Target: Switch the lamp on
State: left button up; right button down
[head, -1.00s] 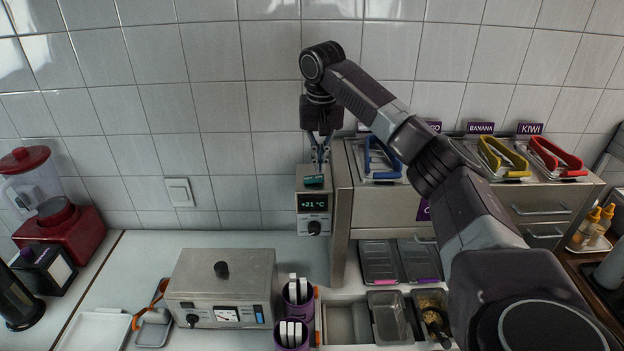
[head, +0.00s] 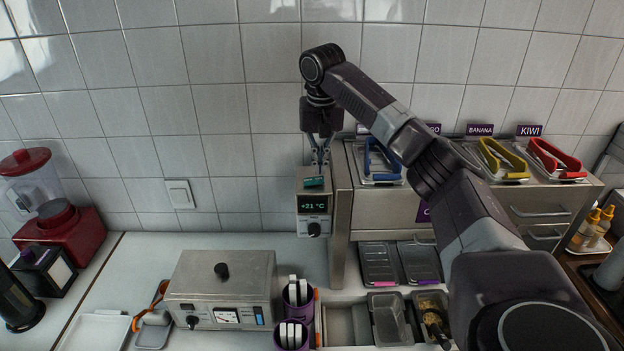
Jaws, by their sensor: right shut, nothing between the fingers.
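My right gripper (head: 319,171) points down with its fingers shut and nothing between them. Its tips are at the top of a small grey control box (head: 314,222), close to a teal piece (head: 314,182) on it; I cannot tell whether they touch. The box has a display reading +21 °C and a black knob below. A white wall switch (head: 179,194) is on the tiles to the left, well apart from the gripper. I cannot make out a lamp. My left gripper is not in view.
A metal drawer cabinet (head: 340,215) stands right beside the control box, with trays and tongs (head: 503,160) on top. A metal appliance (head: 222,285) and purple cups (head: 291,334) with white items stand below. A red blender (head: 60,235) is at the left. The counter behind the appliance is clear.

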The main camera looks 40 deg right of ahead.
aim_at(320, 179)
jog(key=shift+f+b, duration=0.3)
jog(key=shift+f, duration=0.75)
dwell(0.7)
jog(key=shift+r+p, duration=0.85)
jog(key=shift+r, duration=2.7)
jog(key=shift+f, duration=0.1)
